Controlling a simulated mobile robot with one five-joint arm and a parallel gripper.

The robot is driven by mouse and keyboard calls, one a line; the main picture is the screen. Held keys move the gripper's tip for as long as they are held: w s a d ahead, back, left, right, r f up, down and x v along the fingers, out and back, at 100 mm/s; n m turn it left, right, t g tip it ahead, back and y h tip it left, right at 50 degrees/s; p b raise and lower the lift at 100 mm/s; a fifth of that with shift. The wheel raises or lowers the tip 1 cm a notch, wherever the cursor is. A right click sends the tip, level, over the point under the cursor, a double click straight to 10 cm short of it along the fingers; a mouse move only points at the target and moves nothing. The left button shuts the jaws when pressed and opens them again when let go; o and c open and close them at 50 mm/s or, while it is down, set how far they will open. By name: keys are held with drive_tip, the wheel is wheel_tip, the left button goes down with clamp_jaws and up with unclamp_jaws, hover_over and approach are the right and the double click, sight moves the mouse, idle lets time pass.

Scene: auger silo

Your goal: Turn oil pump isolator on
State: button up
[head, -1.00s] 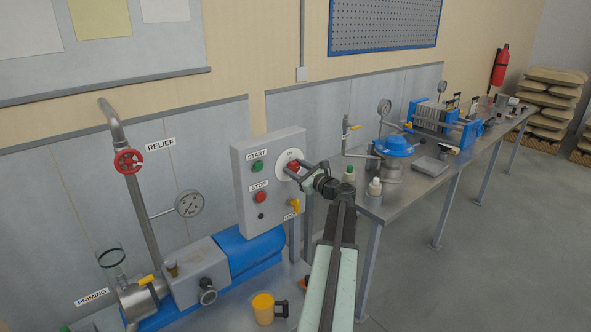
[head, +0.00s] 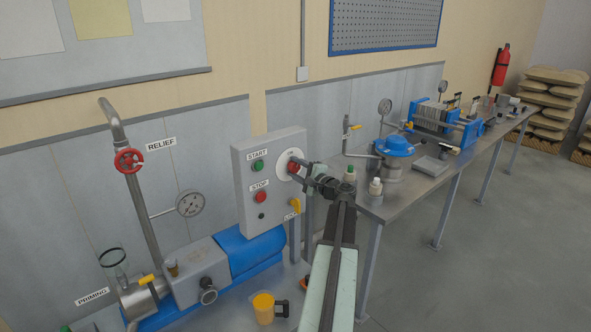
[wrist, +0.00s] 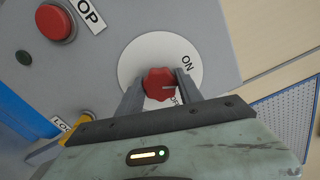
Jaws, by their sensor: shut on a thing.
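The oil pump isolator is a red knob (wrist: 159,86) on a round white plate (wrist: 133,58) marked ON and, partly hidden, OFF. In the wrist view its pale pointer line lies between the two words. In the head view the knob (head: 293,167) is on the upper right of the grey control box (head: 247,150). My gripper (wrist: 158,90) has one finger on each side of the knob and is shut on it. It also shows in the head view (head: 299,168), reaching the box from the right.
The box also carries a green START button (head: 258,166), a red STOP button (head: 261,197) and a yellow LOCK lever (head: 295,206). A blue-covered pump (head: 252,252) sits below. A steel bench (head: 390,205) stands close on the right.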

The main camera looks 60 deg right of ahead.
drive_tip(key=n, duration=0.4)
drive_tip(key=shift+n, duration=0.7)
drive_tip(key=o, duration=1.4)
drive_tip(key=shift+w, duration=0.1)
drive_tip(key=v, duration=0.8)
